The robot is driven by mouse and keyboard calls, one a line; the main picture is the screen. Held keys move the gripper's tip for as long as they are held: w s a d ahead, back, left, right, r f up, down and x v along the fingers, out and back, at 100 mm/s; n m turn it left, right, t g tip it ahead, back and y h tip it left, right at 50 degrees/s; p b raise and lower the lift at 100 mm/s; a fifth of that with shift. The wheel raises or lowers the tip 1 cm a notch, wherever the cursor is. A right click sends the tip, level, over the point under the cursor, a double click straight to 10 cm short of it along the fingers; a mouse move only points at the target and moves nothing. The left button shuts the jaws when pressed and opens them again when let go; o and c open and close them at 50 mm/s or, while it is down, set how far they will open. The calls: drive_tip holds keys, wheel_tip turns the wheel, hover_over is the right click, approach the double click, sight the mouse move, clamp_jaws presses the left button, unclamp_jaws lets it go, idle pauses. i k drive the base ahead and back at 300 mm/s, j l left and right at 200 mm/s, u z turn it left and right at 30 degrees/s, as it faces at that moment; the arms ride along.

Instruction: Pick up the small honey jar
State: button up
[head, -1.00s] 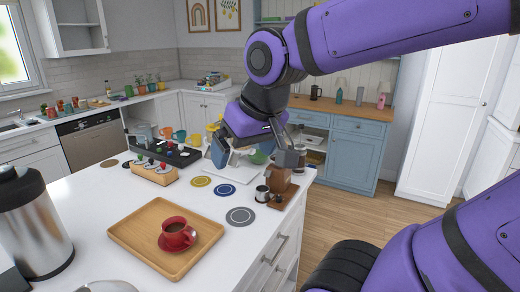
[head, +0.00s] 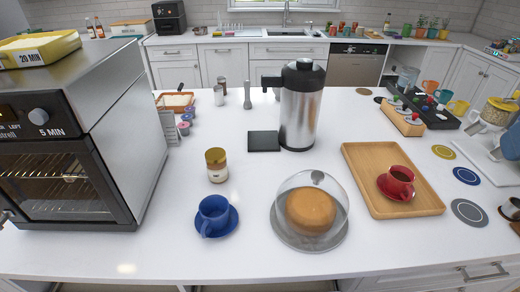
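The small honey jar (head: 217,167) stands upright on the white counter in the head view, left of centre. It has a gold lid, a pale label and a brownish body. It stands behind the blue cup (head: 213,213) on its saucer, with a gap between them. Nothing covers the jar. My gripper is not in view now.
A toaster oven (head: 80,140) stands left of the jar. A black-lidded steel dispenser (head: 301,105) and a dark pad (head: 263,141) are to its right. A glass-domed cake (head: 311,210) and a wooden tray (head: 370,170) are nearer right. Counter around the jar is clear.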

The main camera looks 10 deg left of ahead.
sight(217, 167)
drive_tip(key=u, duration=1.15)
